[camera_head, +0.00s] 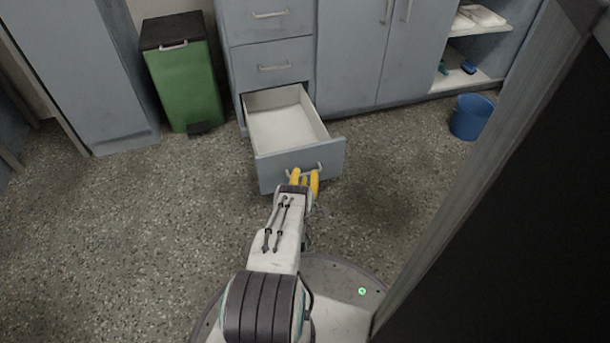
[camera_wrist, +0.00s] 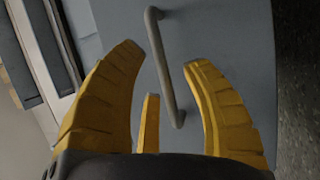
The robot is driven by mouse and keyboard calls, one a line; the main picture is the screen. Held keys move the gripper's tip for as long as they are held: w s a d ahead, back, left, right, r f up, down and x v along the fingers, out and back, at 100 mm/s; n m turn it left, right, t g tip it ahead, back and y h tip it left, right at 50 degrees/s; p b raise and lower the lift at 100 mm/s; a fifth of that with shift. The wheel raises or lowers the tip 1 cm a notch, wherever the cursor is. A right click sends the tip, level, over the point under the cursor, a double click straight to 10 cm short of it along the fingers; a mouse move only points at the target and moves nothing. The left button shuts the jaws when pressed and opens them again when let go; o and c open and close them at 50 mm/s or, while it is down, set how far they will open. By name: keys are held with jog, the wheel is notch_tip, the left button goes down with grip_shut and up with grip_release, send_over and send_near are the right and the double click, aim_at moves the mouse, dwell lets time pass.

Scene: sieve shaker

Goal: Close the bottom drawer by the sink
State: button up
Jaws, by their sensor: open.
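The bottom drawer (camera_head: 301,164) is pulled out of the blue-grey cabinet, and its white inside looks empty. My gripper (camera_head: 305,175) is at the drawer's front panel, by its bar handle (camera_head: 319,167). In the wrist view the yellow fingers of my gripper (camera_wrist: 165,85) are spread open, with the grey handle (camera_wrist: 163,70) showing between and beyond their tips. I cannot tell whether a finger touches the handle or the front panel (camera_wrist: 220,35). The fingers hide part of the handle in the head view.
Closed drawers (camera_head: 272,65) sit above the open one. A green bin (camera_head: 185,85) stands to the left and a blue bucket (camera_head: 472,117) to the right on the speckled floor. A large dark panel (camera_head: 510,230) rises close on the right. Floor left of my arm is clear.

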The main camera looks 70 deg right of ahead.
jog(key=shift+c, duration=0.2)
grip_shut()
dwell(0.3)
